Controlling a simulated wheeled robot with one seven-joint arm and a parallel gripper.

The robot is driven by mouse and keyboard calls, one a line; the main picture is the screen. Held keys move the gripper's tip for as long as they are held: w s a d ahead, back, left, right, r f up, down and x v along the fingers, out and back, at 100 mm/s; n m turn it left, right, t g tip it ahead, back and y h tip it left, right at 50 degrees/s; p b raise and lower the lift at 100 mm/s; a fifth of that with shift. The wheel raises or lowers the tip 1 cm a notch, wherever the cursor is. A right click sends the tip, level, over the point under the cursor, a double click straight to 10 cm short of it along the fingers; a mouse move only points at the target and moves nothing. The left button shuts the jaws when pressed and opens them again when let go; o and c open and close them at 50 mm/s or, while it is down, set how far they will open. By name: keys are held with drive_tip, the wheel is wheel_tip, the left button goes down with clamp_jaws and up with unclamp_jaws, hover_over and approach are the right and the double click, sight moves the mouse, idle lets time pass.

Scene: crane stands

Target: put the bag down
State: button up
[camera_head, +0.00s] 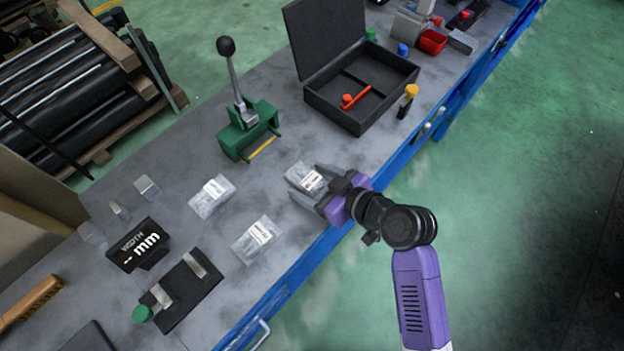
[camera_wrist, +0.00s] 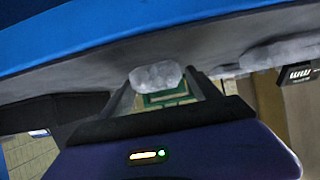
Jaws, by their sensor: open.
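A clear plastic bag with a white label (camera_head: 301,176) is at the tips of my gripper (camera_head: 311,187), over the grey bench near its front edge. My gripper is open, with its jaws reaching in from the right. In the wrist view the pale bag (camera_wrist: 156,75) shows between the two fingertips (camera_wrist: 160,86). The jaws partly cover the bag in the head view, and I cannot tell whether either finger touches it. Two similar labelled bags lie on the bench, one further left (camera_head: 212,196) and one nearer the front edge (camera_head: 256,240).
A green lever press (camera_head: 247,130) stands behind the bag. An open black case (camera_head: 360,112) sits to the right. A black "WIDTH mm" display (camera_head: 139,246) and a dark fixture plate (camera_head: 183,291) stand at the left. Bare bench lies between the bags.

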drive_tip(key=shift+r, duration=0.1)
drive_tip(key=shift+d+r, duration=0.1)
drive_tip(key=b+v, duration=0.1)
drive_tip(key=v, duration=1)
drive_tip(key=shift+s+d+r, duration=0.15)
drive_tip(key=shift+s+d, duration=0.1)
drive_tip(key=s+d+f+m+t+h, duration=0.4)
drive_tip(key=s+d+f+m+h, duration=0.3)
drive_tip(key=s+d, duration=0.35)
drive_tip(key=s+d+r+m+t+h, duration=0.2)
drive_tip(key=s+d+r+m+t, duration=0.1)
drive_tip(key=s+r, duration=0.8)
drive_tip(key=s, duration=0.3)
drive_tip(key=shift+s+d+r+h, duration=0.2)
drive_tip(key=shift+s+d+h, duration=0.05)
drive_tip(key=shift+d+h, duration=0.1)
